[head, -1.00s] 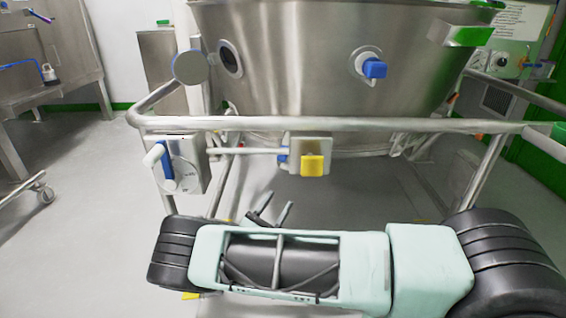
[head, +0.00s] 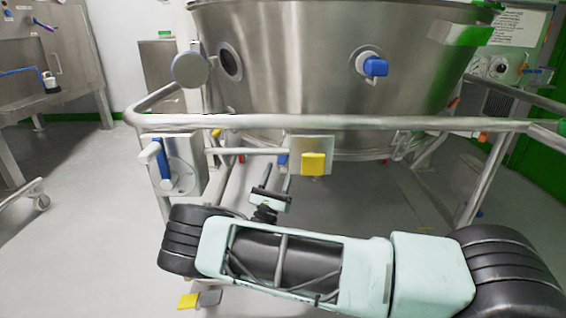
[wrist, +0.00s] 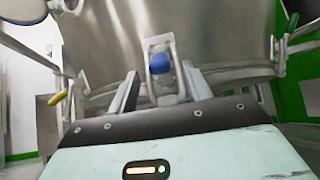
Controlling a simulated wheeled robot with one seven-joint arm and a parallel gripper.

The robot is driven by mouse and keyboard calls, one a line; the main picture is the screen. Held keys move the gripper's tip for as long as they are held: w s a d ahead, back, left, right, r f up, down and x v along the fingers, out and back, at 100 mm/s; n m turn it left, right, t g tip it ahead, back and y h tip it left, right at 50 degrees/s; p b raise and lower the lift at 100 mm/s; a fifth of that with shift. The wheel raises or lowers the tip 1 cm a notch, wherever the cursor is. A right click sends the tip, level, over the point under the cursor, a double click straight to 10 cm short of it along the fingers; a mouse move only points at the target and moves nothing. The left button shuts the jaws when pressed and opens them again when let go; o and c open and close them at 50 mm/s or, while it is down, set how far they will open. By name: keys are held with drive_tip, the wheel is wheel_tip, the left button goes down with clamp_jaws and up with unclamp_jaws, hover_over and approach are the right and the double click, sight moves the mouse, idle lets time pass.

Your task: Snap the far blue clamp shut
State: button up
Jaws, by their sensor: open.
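A blue clamp part (wrist: 160,62) on a pale metal bracket shows in the wrist view, ahead of and between the two fingers of my gripper (wrist: 160,78). The fingers are spread, with nothing held; I cannot tell the exact distance to the clamp. In the head view my gripper (head: 277,177) is below the rail, pointing away under the vessel. I cannot tell for sure that both blue parts are the same clamp.
The steel vessel (head: 310,60) hangs above, behind a tubular rail (head: 330,122). A box with a blue lever (head: 163,160) is on the left leg. A blue knob (head: 375,67) sits on the vessel wall. Floor is open at left.

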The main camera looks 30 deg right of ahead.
sight(281, 165)
drive_tip(key=shift+b+x, duration=0.55)
drive_tip(key=shift+x, duration=2.1)
clamp_jaws()
